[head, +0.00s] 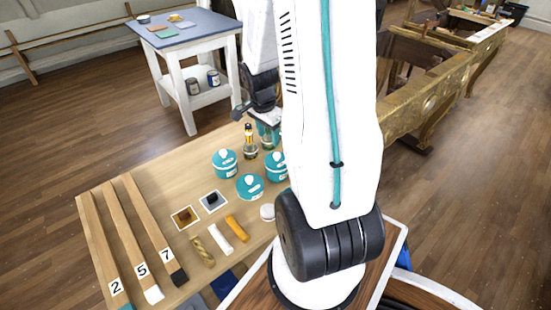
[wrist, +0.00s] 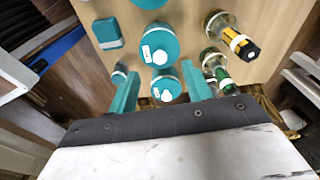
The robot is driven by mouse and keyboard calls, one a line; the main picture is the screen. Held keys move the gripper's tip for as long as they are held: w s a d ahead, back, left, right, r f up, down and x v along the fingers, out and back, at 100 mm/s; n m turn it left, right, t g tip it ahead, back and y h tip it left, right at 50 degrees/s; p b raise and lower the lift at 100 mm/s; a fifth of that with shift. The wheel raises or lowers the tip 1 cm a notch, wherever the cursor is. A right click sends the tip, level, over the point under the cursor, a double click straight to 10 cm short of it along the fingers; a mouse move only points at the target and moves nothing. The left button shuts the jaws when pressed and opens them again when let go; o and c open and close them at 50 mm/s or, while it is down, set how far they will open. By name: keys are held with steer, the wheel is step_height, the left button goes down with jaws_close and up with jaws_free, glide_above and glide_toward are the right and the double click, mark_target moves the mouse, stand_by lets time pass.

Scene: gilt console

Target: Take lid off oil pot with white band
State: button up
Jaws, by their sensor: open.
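Three teal pots with white knobs stand on the wooden table in the head view: a left pot (head: 224,165), a front pot (head: 250,188) and a right pot (head: 276,168), partly hidden by my arm. I cannot tell for sure which has the white band. My gripper (head: 267,124) is above the table's back part, by the bottles, partly hidden behind my arm. In the wrist view my gripper (wrist: 160,78) is open and empty. A teal pot (wrist: 165,86) with white markings shows between its fingers, and another teal pot (wrist: 160,46) is just beyond.
A dark-necked bottle (head: 249,142) stands behind the pots; bottles also show right of the fingers in the wrist view (wrist: 238,42). A white side table (head: 190,60) stands behind.

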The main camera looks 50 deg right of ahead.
mark_target(277, 154)
steer(key=shift+m, duration=0.5)
steer(key=d+f, duration=0.1)
steer(key=f, duration=0.1)
steer(key=d+f, duration=0.1)
steer(key=f, duration=0.2)
steer(key=s+d+f, duration=0.1)
steer(key=f, duration=0.2)
steer(key=shift+f, duration=0.7)
steer(key=c, duration=1.1)
